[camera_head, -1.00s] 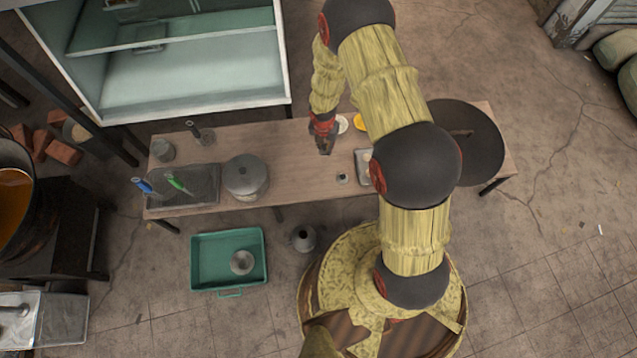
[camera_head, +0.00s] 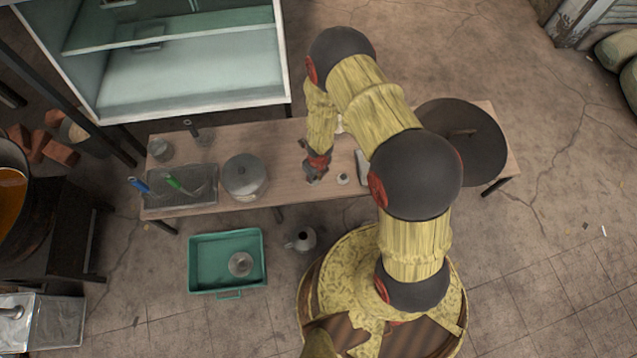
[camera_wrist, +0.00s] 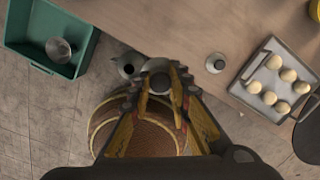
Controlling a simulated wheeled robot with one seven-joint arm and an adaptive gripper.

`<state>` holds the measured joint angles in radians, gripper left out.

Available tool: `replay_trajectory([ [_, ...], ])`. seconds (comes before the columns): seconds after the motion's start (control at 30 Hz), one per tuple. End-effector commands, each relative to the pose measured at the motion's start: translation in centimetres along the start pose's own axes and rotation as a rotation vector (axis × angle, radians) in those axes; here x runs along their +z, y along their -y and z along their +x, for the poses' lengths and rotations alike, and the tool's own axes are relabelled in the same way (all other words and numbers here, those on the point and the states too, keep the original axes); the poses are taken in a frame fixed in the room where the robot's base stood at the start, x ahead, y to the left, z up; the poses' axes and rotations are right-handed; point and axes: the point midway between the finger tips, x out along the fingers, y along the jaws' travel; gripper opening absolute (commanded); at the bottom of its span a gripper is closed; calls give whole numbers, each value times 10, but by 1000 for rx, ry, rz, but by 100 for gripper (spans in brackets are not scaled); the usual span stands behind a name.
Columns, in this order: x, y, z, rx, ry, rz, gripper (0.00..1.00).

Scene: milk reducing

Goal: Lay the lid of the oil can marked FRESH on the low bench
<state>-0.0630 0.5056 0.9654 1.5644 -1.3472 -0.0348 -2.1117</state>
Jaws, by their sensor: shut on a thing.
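A small grey metal can (camera_head: 301,240) with a dark opening stands on the floor in front of the low wooden bench (camera_head: 290,200). It also shows in the wrist view (camera_wrist: 125,68). No FRESH mark is readable. My gripper (camera_head: 315,178) is over the bench's front part, right of the lidded pot. In the wrist view my gripper (camera_wrist: 160,92) is shut on a small round grey piece (camera_wrist: 155,66), which looks like the can's lid. The fingers hide part of it, and its height above the bench cannot be told.
On the bench are a small pale round piece with a dark knob (camera_head: 342,179), a metal pot (camera_head: 243,178), a dark rack (camera_head: 180,189), a tray of buns (camera_wrist: 250,84) and a large dark disc (camera_head: 480,150). A green tray (camera_head: 205,264) lies on the floor.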

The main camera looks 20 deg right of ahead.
Motion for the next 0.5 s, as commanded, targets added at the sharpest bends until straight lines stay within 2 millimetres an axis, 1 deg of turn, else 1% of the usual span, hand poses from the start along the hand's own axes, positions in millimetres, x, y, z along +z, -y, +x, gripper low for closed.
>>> replay_trajectory([
  [0.03, -6, -9, 9, 10, 1, -80, 0],
  [0.23, -31, -38, 30, 44, 2, -374, 0],
  [0.4, -43, -52, 38, 59, 3, -511, 0],
  [0.5, -44, -52, 41, 62, 3, -542, 0],
])
